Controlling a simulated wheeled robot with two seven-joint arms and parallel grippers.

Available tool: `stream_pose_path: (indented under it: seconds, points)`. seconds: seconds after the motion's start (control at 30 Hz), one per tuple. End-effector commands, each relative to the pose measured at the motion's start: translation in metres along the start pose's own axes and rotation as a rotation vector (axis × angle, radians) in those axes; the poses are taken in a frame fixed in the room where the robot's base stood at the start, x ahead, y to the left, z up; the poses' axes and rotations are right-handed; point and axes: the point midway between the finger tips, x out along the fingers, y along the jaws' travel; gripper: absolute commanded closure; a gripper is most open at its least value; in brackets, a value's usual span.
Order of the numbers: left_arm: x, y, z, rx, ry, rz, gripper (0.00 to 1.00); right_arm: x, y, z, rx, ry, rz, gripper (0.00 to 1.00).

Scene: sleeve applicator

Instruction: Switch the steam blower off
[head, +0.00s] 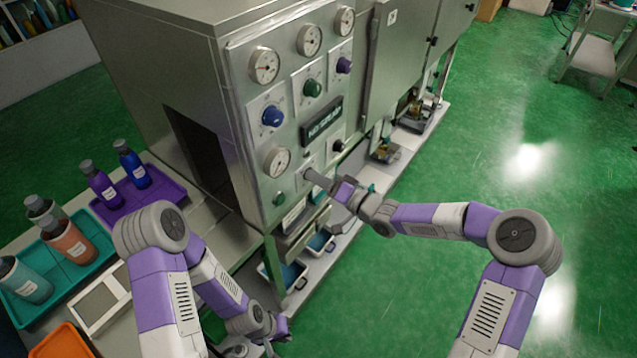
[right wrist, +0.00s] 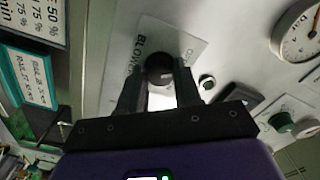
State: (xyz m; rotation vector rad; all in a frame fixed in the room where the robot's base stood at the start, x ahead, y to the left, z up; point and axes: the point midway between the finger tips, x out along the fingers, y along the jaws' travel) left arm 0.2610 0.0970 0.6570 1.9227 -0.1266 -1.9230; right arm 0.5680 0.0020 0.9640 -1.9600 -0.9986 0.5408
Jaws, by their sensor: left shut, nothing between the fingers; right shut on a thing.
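The black blower knob (right wrist: 158,68) sits on a pale plate (right wrist: 190,47) printed with the word BLOWER, in the right wrist view. My right gripper (right wrist: 160,78) has one finger on each side of the knob and is shut on it. The knob's exact setting is too dark to read. In the head view my right gripper (head: 312,176) reaches the lower part of the steel machine's control panel (head: 235,75) and hides the knob. My left gripper (head: 282,332) hangs low near the bottom of the head view, away from the panel, shut and empty.
The panel also bears several gauges (head: 264,65), a blue knob (head: 272,116), a green knob (head: 312,88) and a dark display (head: 321,121). Bottles stand in a purple tray (head: 165,190) and a teal tray (head: 85,272) at left.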

Motion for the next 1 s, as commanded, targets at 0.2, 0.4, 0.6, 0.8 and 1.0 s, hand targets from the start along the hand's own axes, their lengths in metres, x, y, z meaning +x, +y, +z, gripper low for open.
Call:
stream_pose_path:
  seconds: [0.2, 0.4, 0.6, 0.8, 1.0]
  points:
    - [0.0086, -0.0032, -0.0004, 0.0, 0.0, 0.0, 1.0, 0.0001, 0.001, 0.0007, -0.128, 0.0, 0.0, 0.97]
    - [0.0117, -0.0044, -0.0006, 0.0, 0.0, 0.0, 1.0, -0.0002, 0.0008, 0.0002, -0.196, 0.0, 0.001, 0.97]
    - [0.0127, -0.0048, -0.0006, 0.0, 0.0, 0.0, 1.0, -0.0003, 0.0007, -0.0002, -0.221, 0.0, 0.001, 0.97]
    - [0.0127, -0.0047, -0.0006, 0.0, 0.0, 0.0, 1.0, -0.0003, 0.0006, -0.0003, -0.226, 0.0, 0.001, 0.97]
    - [0.0127, -0.0047, -0.0006, 0.0, 0.0, 0.0, 1.0, -0.0003, 0.0006, -0.0003, -0.225, 0.0, 0.001, 0.64]
